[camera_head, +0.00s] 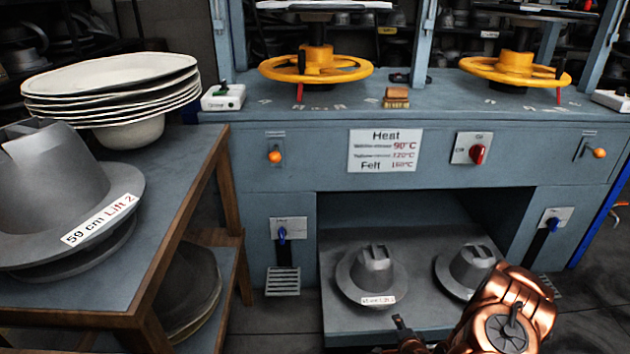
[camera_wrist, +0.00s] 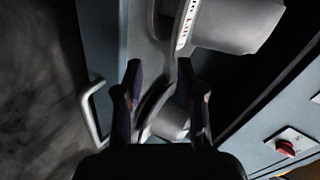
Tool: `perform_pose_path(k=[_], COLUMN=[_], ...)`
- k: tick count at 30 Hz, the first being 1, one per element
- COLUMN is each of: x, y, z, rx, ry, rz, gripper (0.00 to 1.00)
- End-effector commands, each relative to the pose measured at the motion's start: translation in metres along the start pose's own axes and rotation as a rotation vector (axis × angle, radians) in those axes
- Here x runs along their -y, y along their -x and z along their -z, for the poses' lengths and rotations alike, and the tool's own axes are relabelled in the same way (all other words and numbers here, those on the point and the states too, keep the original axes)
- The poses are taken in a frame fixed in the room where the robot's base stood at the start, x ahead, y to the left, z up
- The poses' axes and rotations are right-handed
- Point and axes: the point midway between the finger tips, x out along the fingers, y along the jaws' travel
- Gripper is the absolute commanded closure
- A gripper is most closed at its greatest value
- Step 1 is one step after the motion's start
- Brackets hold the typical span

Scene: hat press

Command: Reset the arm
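My arm (camera_head: 505,315), copper coloured, reaches in from the bottom right of the head view, in front of the press. In the wrist view my gripper (camera_wrist: 159,72) has its two dark fingers spread apart with nothing held between them. A grey hat mould (camera_wrist: 168,120) shows beyond and between the fingers, and another mould (camera_wrist: 232,22) with a white label lies past the fingertips. In the head view only a small dark part of the gripper shows at the bottom edge.
Two grey moulds, one left (camera_head: 372,275) and one right (camera_head: 468,268), sit on the low shelf (camera_head: 330,322) of the blue press (camera_head: 250,160). A table (camera_head: 185,190) at left holds a big mould (camera_head: 45,175) and stacked white pans (camera_head: 110,80). Yellow handwheels (camera_head: 316,67) stand above.

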Motion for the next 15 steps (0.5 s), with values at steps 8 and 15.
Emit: perform_pose_path(k=[8,15], x=[0.090,0.152], y=[0.027,0.062], z=[-0.010,-0.017], rx=[0.137,0.246], ry=[0.169,0.322], rz=[-0.075,-0.147], gripper=[0.61,0.61])
